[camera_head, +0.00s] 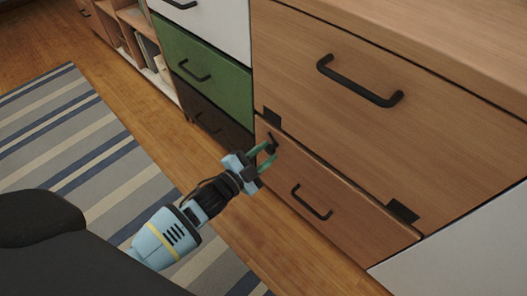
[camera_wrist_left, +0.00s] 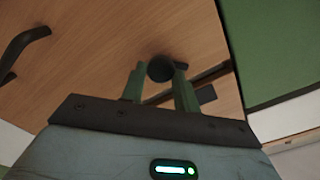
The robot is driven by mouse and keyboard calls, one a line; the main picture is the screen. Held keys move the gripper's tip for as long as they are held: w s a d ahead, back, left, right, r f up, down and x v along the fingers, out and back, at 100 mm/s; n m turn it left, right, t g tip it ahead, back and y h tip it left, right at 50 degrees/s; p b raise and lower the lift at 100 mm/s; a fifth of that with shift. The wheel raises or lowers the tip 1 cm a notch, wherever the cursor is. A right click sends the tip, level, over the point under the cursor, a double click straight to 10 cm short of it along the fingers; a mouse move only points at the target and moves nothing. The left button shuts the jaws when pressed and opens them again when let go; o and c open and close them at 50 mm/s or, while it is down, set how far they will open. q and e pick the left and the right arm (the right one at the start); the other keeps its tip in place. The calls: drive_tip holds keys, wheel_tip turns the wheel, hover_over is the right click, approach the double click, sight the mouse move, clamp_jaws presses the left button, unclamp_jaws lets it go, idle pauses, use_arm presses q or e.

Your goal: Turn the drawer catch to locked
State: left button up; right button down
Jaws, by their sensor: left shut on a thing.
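The drawer catch (camera_head: 272,138) is a small dark piece at the upper left of the low wooden drawer front (camera_head: 322,190). In the left wrist view it shows as a round black knob (camera_wrist_left: 160,68) with a short arm pointing right. My left gripper (camera_head: 269,153) is at the catch, its green fingers on either side of the knob and shut on it. The fingers (camera_wrist_left: 160,79) partly hide the catch, so its exact turn is hard to tell. The drawer has a black bar handle (camera_head: 312,203) and looks closed. My right gripper is not in view.
A larger wooden drawer (camera_head: 350,130) with a black handle (camera_head: 358,82) is above. Dark square plates (camera_head: 402,211) sit at the seam. A green drawer (camera_head: 205,72) stands to the left. A striped rug (camera_head: 85,140) lies on the open wooden floor.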

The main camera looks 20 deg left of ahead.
use_arm(q)
drive_tip(key=shift+m, duration=1)
drive_tip(key=m, duration=0.3)
drive_tip(key=shift+f, duration=0.15)
drive_tip(key=m, duration=0.3)
drive_tip(key=shift+m, duration=0.4)
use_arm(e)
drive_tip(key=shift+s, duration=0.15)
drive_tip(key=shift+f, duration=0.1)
use_arm(q)
drive_tip(key=o, duration=0.9)
drive_tip(key=shift+o, duration=0.3)
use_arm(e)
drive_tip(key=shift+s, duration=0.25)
